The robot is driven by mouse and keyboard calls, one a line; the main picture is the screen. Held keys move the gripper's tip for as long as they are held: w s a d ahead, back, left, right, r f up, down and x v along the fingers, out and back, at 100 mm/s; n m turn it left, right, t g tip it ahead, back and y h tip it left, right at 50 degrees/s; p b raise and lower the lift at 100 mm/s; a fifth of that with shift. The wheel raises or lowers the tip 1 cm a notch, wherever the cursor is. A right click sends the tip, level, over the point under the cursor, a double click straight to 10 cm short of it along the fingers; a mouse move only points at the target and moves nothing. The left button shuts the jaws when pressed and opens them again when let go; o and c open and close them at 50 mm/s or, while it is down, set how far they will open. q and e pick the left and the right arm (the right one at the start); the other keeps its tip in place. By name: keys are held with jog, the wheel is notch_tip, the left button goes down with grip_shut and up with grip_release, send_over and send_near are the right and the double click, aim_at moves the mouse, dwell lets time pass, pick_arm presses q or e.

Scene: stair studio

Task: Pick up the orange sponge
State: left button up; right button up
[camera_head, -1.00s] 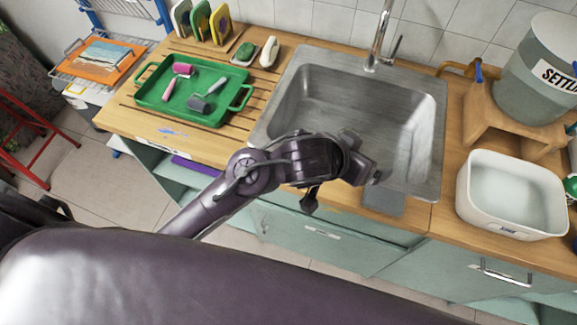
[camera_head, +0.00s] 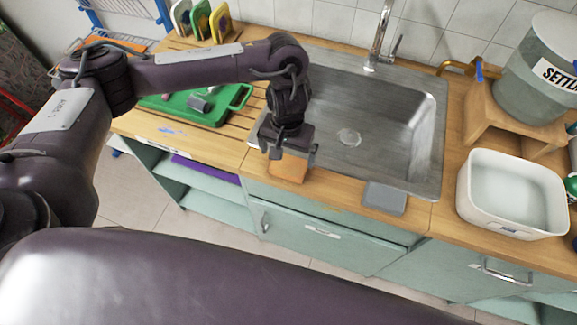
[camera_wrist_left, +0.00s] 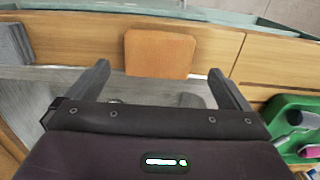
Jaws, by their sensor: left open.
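The orange sponge (camera_head: 288,168) lies on the wooden counter at the front left edge of the sink. My left gripper (camera_head: 290,152) is just above it in the head view and hides part of it. In the left wrist view the whole orange sponge (camera_wrist_left: 160,54) shows flat, beyond the fingertips and between their lines. The left gripper (camera_wrist_left: 158,82) is open, with nothing between its fingers. My right gripper is in neither view.
The metal sink (camera_head: 390,130) is right of the gripper. A grey sponge (camera_head: 384,198) lies at its front edge. A green tray (camera_head: 215,112) with rollers is at left, partly behind my arm. A white tub (camera_head: 510,195) stands at right.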

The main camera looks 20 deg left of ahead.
pick_arm(q)
jog(key=f, duration=0.2)
jog(key=f+b, duration=0.1)
jog(key=f, duration=0.1)
jog(key=shift+w+d+f, duration=0.1)
jog(key=shift+w+f, duration=0.1)
jog(key=shift+f, duration=0.2)
jog(key=shift+w+f, duration=0.1)
jog(key=shift+f, duration=0.9)
jog(key=c, duration=0.8)
jog(key=shift+r, duration=0.6)
jog(key=r+p, duration=0.2)
jog(key=r, duration=0.6)
jog(key=shift+w+p, duration=0.2)
jog(key=shift+p, duration=0.15)
notch_tip(320, 180, up, 11)
send_over(288, 164)
jog(key=shift+f+p, duration=0.1)
jog(key=shift+p, duration=0.2)
